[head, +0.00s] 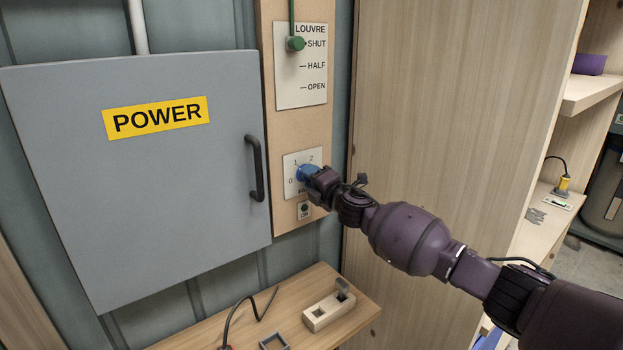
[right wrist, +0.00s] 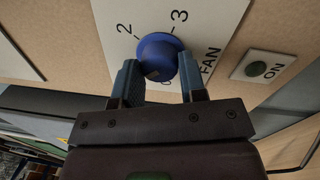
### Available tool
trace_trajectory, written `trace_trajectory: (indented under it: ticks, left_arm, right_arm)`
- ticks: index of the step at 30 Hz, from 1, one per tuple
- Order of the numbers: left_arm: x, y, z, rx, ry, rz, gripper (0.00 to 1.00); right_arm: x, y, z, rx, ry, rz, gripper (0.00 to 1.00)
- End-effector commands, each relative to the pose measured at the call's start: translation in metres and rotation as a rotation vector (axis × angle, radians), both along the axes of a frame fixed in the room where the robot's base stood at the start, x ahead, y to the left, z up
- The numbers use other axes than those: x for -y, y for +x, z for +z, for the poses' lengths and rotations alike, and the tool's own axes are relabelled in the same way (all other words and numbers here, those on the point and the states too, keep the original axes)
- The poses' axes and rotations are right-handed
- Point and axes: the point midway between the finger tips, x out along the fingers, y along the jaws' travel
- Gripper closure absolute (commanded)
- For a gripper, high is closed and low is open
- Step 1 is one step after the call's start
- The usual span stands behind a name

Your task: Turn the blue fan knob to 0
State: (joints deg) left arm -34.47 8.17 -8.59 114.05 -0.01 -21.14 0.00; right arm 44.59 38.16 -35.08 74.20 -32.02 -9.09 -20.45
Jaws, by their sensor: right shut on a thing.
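The blue fan knob (head: 307,173) sits on a white dial plate (head: 290,161) on the wooden board; 0, 1 and 2 show around it in the head view. In the right wrist view the round knob (right wrist: 158,54) lies between my finger pads, with 2 and 3 beyond it and FAN to the right. My right gripper (head: 314,179) is shut on the knob, one finger on each side; it also shows in the right wrist view (right wrist: 160,80). I cannot tell which number the knob points to. My left gripper is not in view.
A green ON button (head: 304,210) is just below the dial. The louvre plate (head: 301,65) with its green knob is above. A grey POWER cabinet (head: 150,190) with a dark handle is left. A wooden panel (head: 440,110) stands right, and a small table (head: 355,322) is below.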

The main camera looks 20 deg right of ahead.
Motion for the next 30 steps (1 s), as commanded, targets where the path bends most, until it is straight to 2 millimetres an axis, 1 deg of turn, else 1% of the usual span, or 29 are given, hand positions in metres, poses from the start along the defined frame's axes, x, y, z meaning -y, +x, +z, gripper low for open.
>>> trace_trajectory:
  ticks: [17, 24, 30]
  left_arm:
    - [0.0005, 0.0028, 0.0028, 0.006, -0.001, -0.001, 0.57]
    - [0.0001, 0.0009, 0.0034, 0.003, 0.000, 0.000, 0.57]
    - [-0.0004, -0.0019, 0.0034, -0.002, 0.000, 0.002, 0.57]
  right_arm:
    - [0.0010, 0.0001, -0.0011, 0.186, -0.516, 0.002, 0.85]
    - [0.0013, 0.0002, -0.0015, 0.260, -0.722, 0.002, 0.85]
    - [0.0021, 0.0005, -0.0009, 0.312, -0.865, 0.002, 0.85]
